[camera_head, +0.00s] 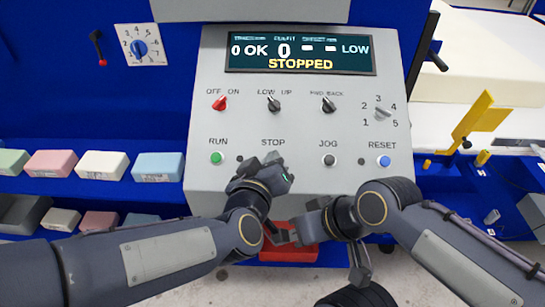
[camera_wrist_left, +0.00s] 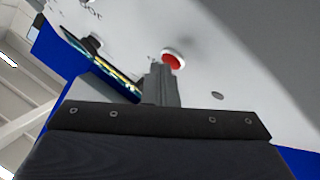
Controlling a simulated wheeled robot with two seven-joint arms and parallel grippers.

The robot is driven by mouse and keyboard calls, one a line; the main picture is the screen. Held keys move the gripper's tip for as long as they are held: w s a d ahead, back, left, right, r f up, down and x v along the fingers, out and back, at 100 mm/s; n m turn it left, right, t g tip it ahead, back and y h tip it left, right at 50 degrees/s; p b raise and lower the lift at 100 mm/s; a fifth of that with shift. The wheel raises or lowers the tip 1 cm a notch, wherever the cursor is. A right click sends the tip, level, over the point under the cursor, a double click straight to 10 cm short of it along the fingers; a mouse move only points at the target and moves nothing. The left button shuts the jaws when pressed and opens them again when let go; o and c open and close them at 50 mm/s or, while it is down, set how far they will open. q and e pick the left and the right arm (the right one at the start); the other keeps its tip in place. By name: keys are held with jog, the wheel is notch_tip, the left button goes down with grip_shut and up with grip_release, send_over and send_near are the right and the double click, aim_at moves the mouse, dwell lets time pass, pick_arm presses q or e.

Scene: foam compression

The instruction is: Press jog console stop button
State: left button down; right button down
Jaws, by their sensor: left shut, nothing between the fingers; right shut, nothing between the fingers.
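The jog console (camera_head: 305,190) is a light grey panel with a display (camera_head: 300,54) reading STOPPED in yellow. Its STOP label shows in the head view, but the button below it is hidden behind my left gripper (camera_head: 270,160). In the left wrist view the red stop button (camera_wrist_left: 173,60) shows in a pale ring, just beyond the fingertips of my left gripper (camera_wrist_left: 163,68). The fingers are shut and empty; whether they touch the button I cannot tell. My right gripper (camera_head: 285,235) is shut and empty, low in front of the console's lower edge.
The green RUN button (camera_head: 216,158), dark JOG button (camera_head: 329,160) and blue RESET button (camera_head: 384,161) flank the stop position. Above are the red OFF/ON switch (camera_head: 220,103) and other knobs. A red box (camera_head: 290,254) sits below. Coloured foam blocks (camera_head: 103,165) lie at left.

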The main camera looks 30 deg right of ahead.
pick_arm(q)
jog(key=shift+s+a+r+p, duration=0.2)
jog(key=shift+s+r+p, duration=0.2)
jog(key=shift+r+p, duration=0.25)
jog(key=shift+s+a+r+p, duration=0.15)
jog(key=shift+s+r+p, duration=0.1)
jog(key=shift+r+p, duration=0.3)
jog(key=shift+s+a+r+p, duration=0.1)
jog(key=shift+s+r+p, duration=0.1)
jog(key=shift+r+p, duration=0.35)
jog(key=shift+s+a+r+p, duration=0.25)
jog(key=shift+s+r+p, duration=0.15)
jog(key=shift+r, duration=0.15)
jog(key=shift+s+a+r+p, duration=0.25)
jog(key=shift+r+p, duration=0.15)
jog(key=shift+r, duration=0.15)
